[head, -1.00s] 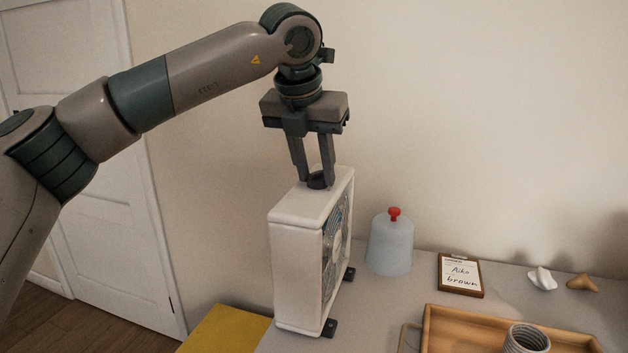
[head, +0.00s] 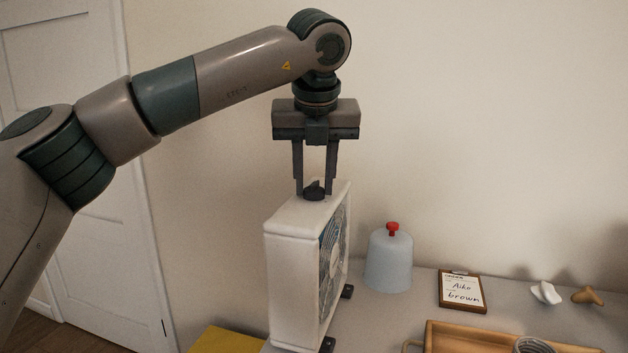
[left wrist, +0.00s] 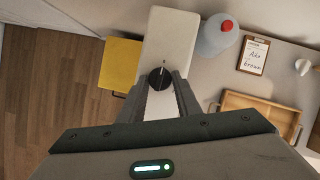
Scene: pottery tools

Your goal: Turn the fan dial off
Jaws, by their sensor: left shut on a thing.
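A white box fan (head: 290,275) stands upright on the grey table, its grille facing right in the head view. A small black dial (head: 314,187) sits on its top. My left gripper (head: 315,193) points straight down with one finger on each side of the dial and is shut on it. In the left wrist view the dial (left wrist: 159,78) lies between the fingertips on the fan's white top (left wrist: 168,35), with a pale pointer line toward the top of the picture. Dial markings cannot be made out. My right gripper is not in view.
A yellow surface (head: 228,341) is at lower left.

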